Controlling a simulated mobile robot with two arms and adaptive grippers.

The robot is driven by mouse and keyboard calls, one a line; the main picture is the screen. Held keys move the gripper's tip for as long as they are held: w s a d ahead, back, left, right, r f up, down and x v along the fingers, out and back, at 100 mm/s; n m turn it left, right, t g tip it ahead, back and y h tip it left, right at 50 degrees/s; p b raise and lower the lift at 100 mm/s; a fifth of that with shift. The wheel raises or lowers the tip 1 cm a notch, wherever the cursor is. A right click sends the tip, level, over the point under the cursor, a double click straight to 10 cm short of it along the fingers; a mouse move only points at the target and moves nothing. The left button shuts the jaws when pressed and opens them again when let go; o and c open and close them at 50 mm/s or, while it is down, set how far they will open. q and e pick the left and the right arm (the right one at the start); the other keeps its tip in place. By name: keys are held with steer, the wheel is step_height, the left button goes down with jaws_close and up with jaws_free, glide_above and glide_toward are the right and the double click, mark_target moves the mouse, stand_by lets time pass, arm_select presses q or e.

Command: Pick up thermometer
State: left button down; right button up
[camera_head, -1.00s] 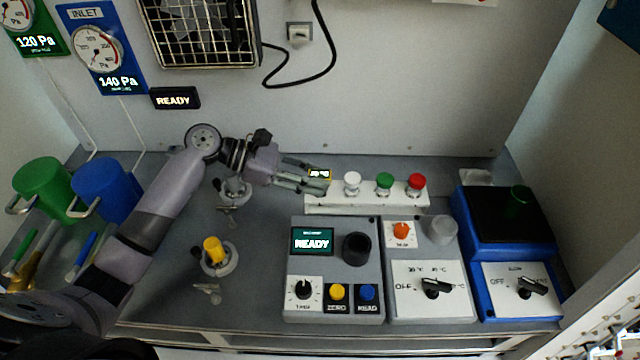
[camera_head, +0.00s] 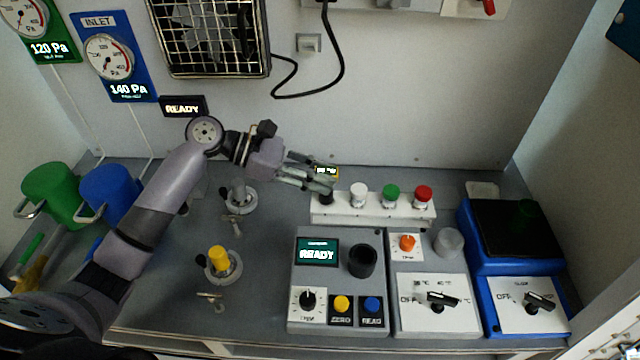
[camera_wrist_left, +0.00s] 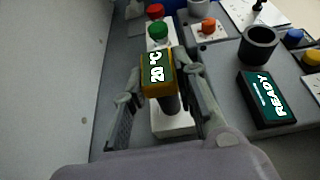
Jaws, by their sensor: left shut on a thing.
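The thermometer (camera_head: 327,171) has a yellow head with a small display, which reads 20 °C in the left wrist view (camera_wrist_left: 158,70). A dark stem shows below its head. My left gripper (camera_head: 322,184) is shut on the thermometer, with one finger on each side, over the left end of the white rack (camera_head: 345,212). The thermometer is upright or nearly so. I cannot tell whether the stem's lower tip is clear of the rack. My right gripper is not in view.
White, green (camera_head: 391,191) and red-capped items stand in the rack, right of the thermometer. A grey instrument with a READY screen (camera_head: 317,252) is in front. Clamps, one with a yellow top (camera_head: 219,259), stand left. The back wall is close behind.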

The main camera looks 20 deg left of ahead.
arm_select(q)
step_height(320, 180, up, 16)
